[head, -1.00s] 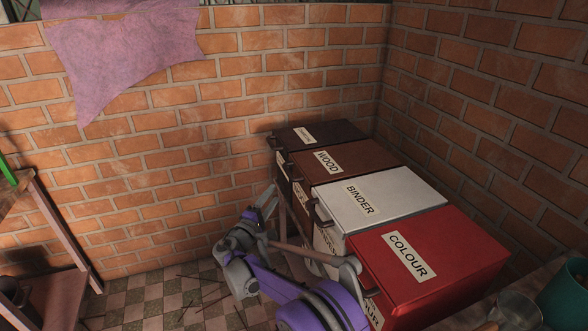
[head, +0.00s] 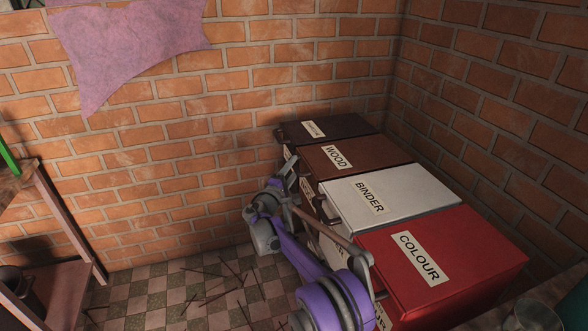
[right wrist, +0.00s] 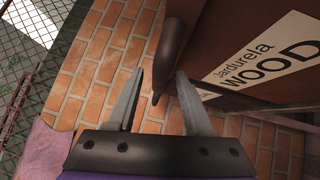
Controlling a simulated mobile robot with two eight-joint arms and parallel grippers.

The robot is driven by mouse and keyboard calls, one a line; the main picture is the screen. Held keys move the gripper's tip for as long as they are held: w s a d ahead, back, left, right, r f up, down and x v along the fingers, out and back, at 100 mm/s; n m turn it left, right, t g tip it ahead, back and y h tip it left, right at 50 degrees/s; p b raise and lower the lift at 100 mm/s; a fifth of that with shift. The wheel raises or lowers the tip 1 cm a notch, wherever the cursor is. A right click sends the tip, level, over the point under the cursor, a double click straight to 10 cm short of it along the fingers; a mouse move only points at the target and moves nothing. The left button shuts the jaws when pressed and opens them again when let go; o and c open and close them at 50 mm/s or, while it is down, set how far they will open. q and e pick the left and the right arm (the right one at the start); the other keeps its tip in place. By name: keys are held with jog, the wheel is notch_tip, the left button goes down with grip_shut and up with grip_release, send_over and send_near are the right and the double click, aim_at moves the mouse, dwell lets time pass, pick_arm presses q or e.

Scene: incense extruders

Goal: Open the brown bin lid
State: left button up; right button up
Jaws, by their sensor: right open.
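The brown bin lid (head: 375,160), labelled WOOD, is closed on its bin, second from the back in a row along the wall. My right gripper (head: 288,168) is at the front of this bin, by its handle side. In the right wrist view, the gripper (right wrist: 160,73) is open, and a dark curved handle (right wrist: 173,50) shows between and just beyond its fingertips. No grip on it is visible. The bin's WOOD label (right wrist: 268,55) is right of the fingers. The handle is hard to make out in the head view. My left gripper is not in view.
A darker bin (head: 350,126) stands behind the brown one. A white BINDER bin (head: 415,189) and a red COLOUR bin (head: 465,250) stand nearer. Brick walls close in behind and right. A wooden shelf (head: 62,215) stands left. Thin sticks lie on the checkered floor.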

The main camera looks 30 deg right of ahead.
jog(key=shift+w+d+r, duration=0.1)
jog(key=shift+w+d, duration=0.05)
jog(key=shift+d, duration=0.2)
grip_shut()
dwell(1.2)
